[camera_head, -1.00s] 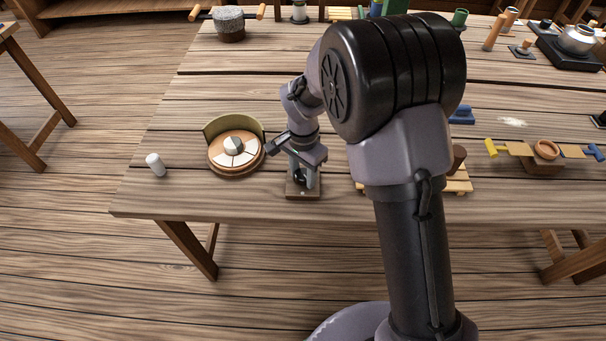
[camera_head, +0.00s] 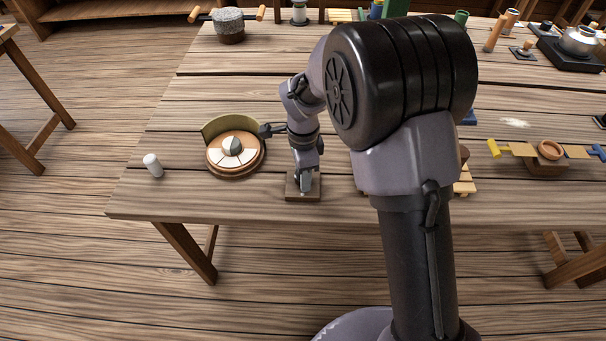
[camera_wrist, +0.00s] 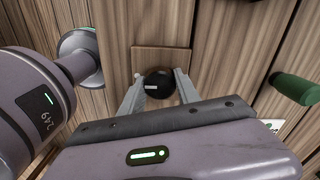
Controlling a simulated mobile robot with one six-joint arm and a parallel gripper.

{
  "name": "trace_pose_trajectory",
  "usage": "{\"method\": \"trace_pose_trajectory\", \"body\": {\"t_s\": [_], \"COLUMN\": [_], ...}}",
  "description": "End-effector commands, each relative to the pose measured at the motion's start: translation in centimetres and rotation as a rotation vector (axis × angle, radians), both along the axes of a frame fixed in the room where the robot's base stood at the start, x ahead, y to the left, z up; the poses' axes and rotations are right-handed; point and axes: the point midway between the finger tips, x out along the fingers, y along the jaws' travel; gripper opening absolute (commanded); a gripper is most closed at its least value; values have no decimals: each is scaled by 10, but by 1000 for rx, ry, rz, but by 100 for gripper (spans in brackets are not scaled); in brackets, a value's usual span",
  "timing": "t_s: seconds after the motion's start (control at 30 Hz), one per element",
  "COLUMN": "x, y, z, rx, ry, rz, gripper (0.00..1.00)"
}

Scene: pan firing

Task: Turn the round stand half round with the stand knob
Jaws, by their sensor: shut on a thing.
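The round stand (camera_head: 250,165) is a wooden disc with pale segments on top, near the left front of the table. A half-grey, half-white round piece (camera_head: 232,146) sits at its middle, and a curved olive screen (camera_head: 230,124) stands behind it. The stand knob (camera_wrist: 158,84) is a black ball with a small pale mark, over a square wooden base (camera_head: 289,190) right of the stand. My gripper (camera_wrist: 160,86) is shut on the knob, one finger on each side. In the head view my gripper (camera_head: 304,183) hides the knob.
A white cylinder (camera_head: 153,165) stands left of the round stand, near the table edge. A green handle (camera_wrist: 296,88) shows at the right in the wrist view.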

Motion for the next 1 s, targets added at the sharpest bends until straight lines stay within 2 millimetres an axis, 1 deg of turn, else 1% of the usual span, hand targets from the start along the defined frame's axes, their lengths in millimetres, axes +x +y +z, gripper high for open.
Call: {"method": "trace_pose_trajectory", "body": {"t_s": [0.47, 0.5, 0.57, 0.6, 0.87, 0.93, 0.97, 1.0], "x": [0, 0, 0, 0, 0, 0, 0, 1], "y": [0, 0, 0, 0, 0, 0, 0, 0], "z": [1, 1, 0, 0, 1, 5, 10, 19], "rx": [0, 0, 0, 0, 0, 0, 0, 0], "ry": [-1, -1, -1, -1, 0, -1, -2, -2], "rz": [-11, -11, -11, -11, -11, -11, -11, -11], "gripper": [0, 44, 56, 60, 60, 60, 60, 60]}}
